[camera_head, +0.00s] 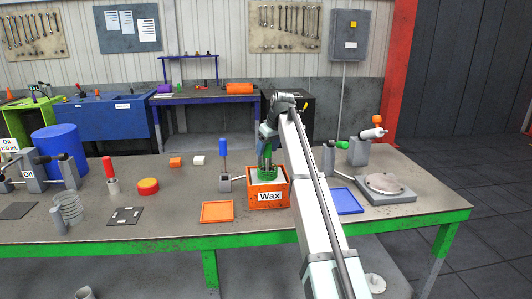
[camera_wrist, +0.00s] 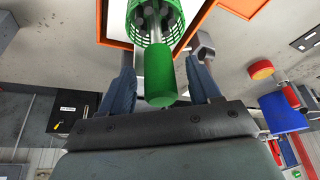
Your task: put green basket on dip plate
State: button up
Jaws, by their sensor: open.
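The green basket (camera_head: 267,172) stands in the orange box labelled "Wax" (camera_head: 270,197) on the bench. In the wrist view the basket (camera_wrist: 165,18) has a thick green handle (camera_wrist: 158,75) pointing toward my gripper (camera_wrist: 159,62). The gripper's fingers are apart, one on each side of the handle, with gaps visible. In the head view my gripper (camera_head: 266,143) is above the box, partly hidden by my arm. No plate carries a readable "dip plate" label; a flat orange plate (camera_head: 217,211) lies left of the box and a blue plate (camera_head: 343,201) lies right.
A blue-handled tool (camera_head: 223,160) stands in a grey block just left of the box. A round metal plate on a grey base (camera_head: 385,184) sits at the right. Small orange and white blocks lie at the back left.

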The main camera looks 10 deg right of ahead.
jog(key=v, duration=0.9)
jog(key=shift+r, duration=0.3)
